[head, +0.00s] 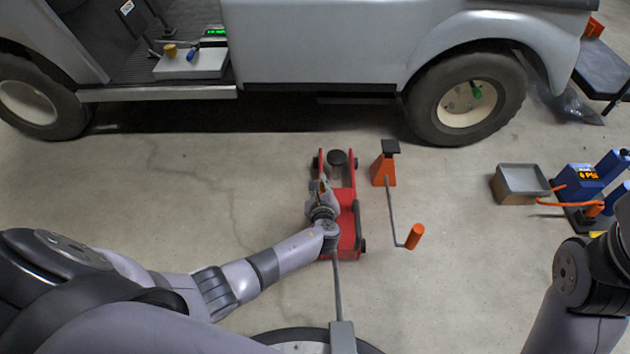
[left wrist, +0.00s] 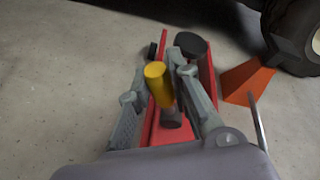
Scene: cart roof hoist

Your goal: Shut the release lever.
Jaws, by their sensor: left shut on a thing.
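The red floor jack (head: 349,222) stands on the concrete in front of the grey cart, its round dark saddle (head: 337,157) toward the cart. My left gripper (head: 320,188) is over the left side of the jack and hides part of it. In the left wrist view, the release lever (left wrist: 157,84) is a yellow-topped cylinder on a dark base, between the two fingers of my left gripper (left wrist: 164,76). The gripper is shut on the lever. The lever leans slightly. My right arm shows at the right edge of the head view, but its gripper does not.
An orange jack stand (head: 384,170) is close to the right of the jack, with a grey crank rod and orange grip (head: 415,237). The cart's wheel (head: 467,100) is behind. The floor at left is clear.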

